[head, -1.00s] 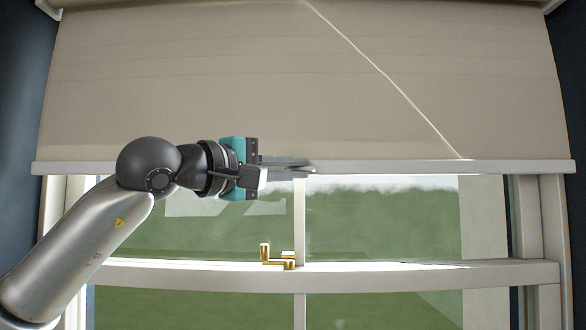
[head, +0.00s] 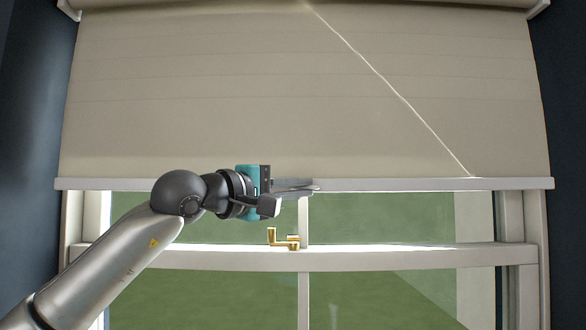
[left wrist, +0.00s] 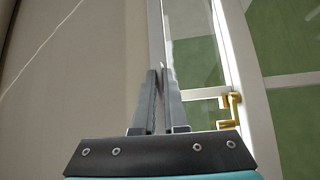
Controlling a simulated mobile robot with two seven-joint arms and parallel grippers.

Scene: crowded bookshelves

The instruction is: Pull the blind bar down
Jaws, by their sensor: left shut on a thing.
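The beige roller blind (head: 300,100) hangs partly lowered over the window. Its pale blind bar (head: 420,184) runs level along the lower edge. My left gripper (head: 312,186) comes in from the left and is shut on the bar near its middle. In the left wrist view, the gripper's fingers (left wrist: 160,80) are close together with the bar (left wrist: 157,35) between their tips, and the blind fabric (left wrist: 80,70) is on the left. The fingers hide a short part of the bar. My right gripper is not in view.
Below the bar are the window's middle rail (head: 400,257) and a brass latch (head: 284,240), which also shows in the left wrist view (left wrist: 232,110). Green ground shows through the glass. Dark blue walls (head: 30,120) stand at both sides.

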